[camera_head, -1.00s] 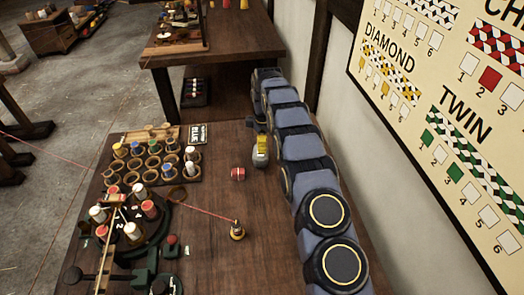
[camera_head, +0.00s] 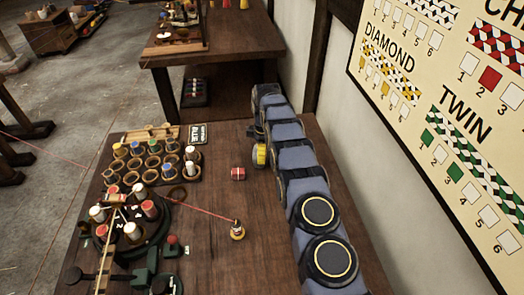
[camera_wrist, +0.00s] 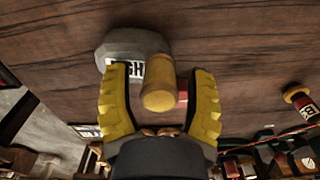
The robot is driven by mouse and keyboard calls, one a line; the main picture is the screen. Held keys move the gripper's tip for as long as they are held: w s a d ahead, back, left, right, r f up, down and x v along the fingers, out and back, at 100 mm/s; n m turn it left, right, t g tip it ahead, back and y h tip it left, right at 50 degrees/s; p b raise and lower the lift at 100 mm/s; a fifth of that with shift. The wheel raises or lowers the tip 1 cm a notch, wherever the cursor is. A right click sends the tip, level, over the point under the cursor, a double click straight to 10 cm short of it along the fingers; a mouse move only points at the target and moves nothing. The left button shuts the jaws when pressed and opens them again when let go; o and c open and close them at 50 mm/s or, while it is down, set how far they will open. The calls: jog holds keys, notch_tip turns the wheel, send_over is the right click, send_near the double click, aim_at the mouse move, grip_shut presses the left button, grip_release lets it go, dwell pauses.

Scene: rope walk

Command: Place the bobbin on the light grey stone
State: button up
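In the wrist view my gripper (camera_wrist: 160,100) has its two yellow fingers spread wide. A tan wooden bobbin (camera_wrist: 158,78) lies in view between them, with its round end toward the camera and a gap on each side. The light grey stone (camera_wrist: 120,47), with a partly covered label reading "LIGH", is beyond the fingertips on the wooden table. The bobbin's far end overlaps the stone's right part in view; I cannot tell whether it rests on it. In the head view a yellow part of my gripper (camera_head: 259,155) shows beside my arm; bobbin and stone are not clearly visible there.
A red cylinder (camera_head: 238,174) lies left of my gripper. A small thread-wound bobbin (camera_head: 237,230) stands nearer, tied by a red thread to the round braiding stand (camera_head: 130,222). A rack of bobbins (camera_head: 155,160) stands at left. The table between is mostly clear.

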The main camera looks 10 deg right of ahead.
notch_tip(320, 180, up, 12)
jog(key=shift+f, duration=0.15)
jog(key=s+d+r+m+g, duration=0.1)
jog(key=s+r+m, duration=0.7)
jog(key=s+r, duration=0.85)
jog(key=s+f+m, duration=0.3)
jog(key=s+m, duration=0.5)
jog(key=s, duration=2.2)
jog(key=shift+s+a+g, duration=0.15)
jog(key=shift+s+g, duration=0.25)
